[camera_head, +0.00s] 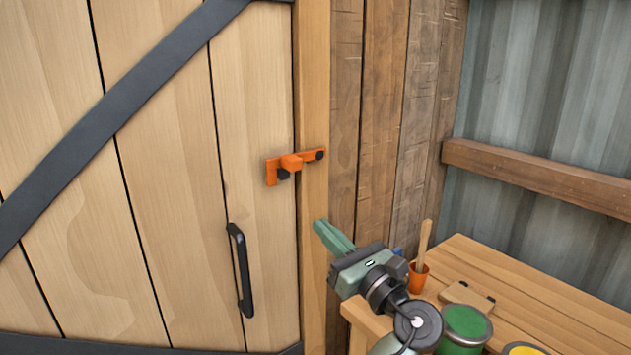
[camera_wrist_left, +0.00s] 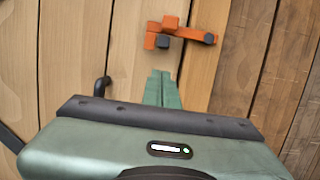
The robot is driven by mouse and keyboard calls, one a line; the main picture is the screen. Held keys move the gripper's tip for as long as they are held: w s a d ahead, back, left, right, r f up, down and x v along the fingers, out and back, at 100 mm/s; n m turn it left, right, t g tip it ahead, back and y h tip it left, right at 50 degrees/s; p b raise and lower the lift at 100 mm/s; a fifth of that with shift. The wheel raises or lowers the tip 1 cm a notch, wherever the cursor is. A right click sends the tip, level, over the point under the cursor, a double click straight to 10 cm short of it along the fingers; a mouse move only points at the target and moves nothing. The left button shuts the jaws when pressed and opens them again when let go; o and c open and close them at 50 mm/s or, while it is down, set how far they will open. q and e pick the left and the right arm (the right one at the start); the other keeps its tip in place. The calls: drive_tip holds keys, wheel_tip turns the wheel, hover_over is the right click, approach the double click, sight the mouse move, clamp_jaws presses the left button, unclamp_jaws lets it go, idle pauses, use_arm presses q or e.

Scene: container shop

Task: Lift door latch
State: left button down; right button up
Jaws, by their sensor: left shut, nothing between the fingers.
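The orange door latch (camera_head: 300,161) lies nearly level across the edge of the wooden door (camera_head: 170,140) and the door post (camera_head: 313,90). It has an orange block and dark round fittings. My left gripper (camera_head: 322,226) is below the latch and a little to its right, in front of the post, with its green fingers together and empty. In the left wrist view the latch (camera_wrist_left: 196,36) is beyond the shut fingertips (camera_wrist_left: 161,73), with a gap between them in the picture. A black handle (camera_head: 240,270) is on the door below the latch. My right gripper is not in view.
A wooden table (camera_head: 555,295) stands at the lower right. It holds an orange cup (camera_head: 417,279) with a wooden stick, a small wooden block (camera_head: 466,296) and a green-lidded can (camera_head: 465,324). A wooden rail (camera_head: 540,177) crosses the corrugated wall. The space before the door looks clear.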

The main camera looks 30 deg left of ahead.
use_arm(q)
drive_tip(key=shift+a, duration=0.15)
drive_tip(key=w+a+r+p, duration=0.1)
drive_tip(key=a, duration=0.2)
drive_tip(key=w+a+r+p, duration=0.1)
drive_tip(key=a+r+p, duration=0.1)
drive_tip(key=a, duration=0.1)
drive_tip(key=w+a+r+p, duration=0.1)
drive_tip(key=a+r+p, duration=0.1)
drive_tip(key=a, duration=0.1)
drive_tip(key=shift+w+r, duration=0.15)
drive_tip(key=shift+w, duration=0.25)
drive_tip(key=shift+s+d+r+p, duration=0.1)
drive_tip(key=shift+r+p, duration=0.3)
drive_tip(key=shift+r, duration=0.15)
